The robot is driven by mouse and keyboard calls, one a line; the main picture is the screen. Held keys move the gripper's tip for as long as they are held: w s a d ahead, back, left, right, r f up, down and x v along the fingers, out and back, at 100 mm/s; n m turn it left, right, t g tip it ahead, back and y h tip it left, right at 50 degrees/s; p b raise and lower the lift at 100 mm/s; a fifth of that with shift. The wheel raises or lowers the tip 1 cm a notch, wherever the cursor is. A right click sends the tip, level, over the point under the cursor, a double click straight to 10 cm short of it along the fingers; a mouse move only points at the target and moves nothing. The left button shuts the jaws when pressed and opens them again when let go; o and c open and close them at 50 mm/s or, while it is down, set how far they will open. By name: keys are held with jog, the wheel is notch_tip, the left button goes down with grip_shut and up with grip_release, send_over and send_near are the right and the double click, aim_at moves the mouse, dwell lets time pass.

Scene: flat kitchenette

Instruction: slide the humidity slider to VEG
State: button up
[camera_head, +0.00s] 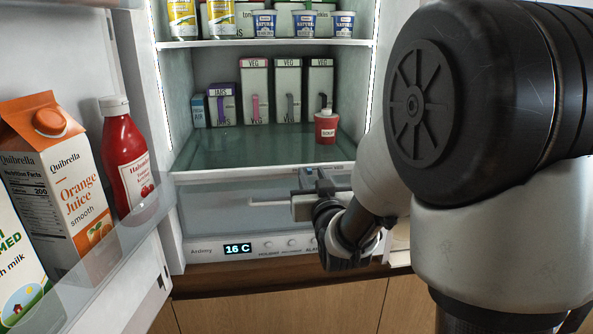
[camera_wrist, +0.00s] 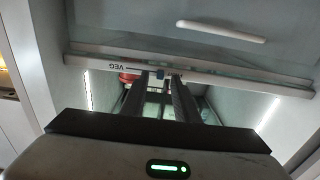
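The humidity slider strip (camera_head: 262,172) runs along the front edge of the fridge shelf above a clear drawer. In the wrist view the strip (camera_wrist: 215,77) appears upside down, with the VEG label (camera_wrist: 123,67) left of my fingers and a line running from it toward them. A small bluish slider knob (camera_wrist: 160,74) shows between the fingertips, apart from VEG. My gripper (camera_wrist: 162,80) has its fingers a little apart, with a narrow gap around the knob; contact cannot be told. In the head view my gripper (camera_head: 308,182) is at the strip, its tips partly hidden.
The drawer's pale handle (camera_head: 268,203) is just below and left of my gripper. The open door at left holds orange juice (camera_head: 55,180) and a ketchup bottle (camera_head: 125,155).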

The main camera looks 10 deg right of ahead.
jog(key=shift+w, duration=0.4)
jog(key=shift+c, duration=0.4)
grip_shut()
dwell(0.8)
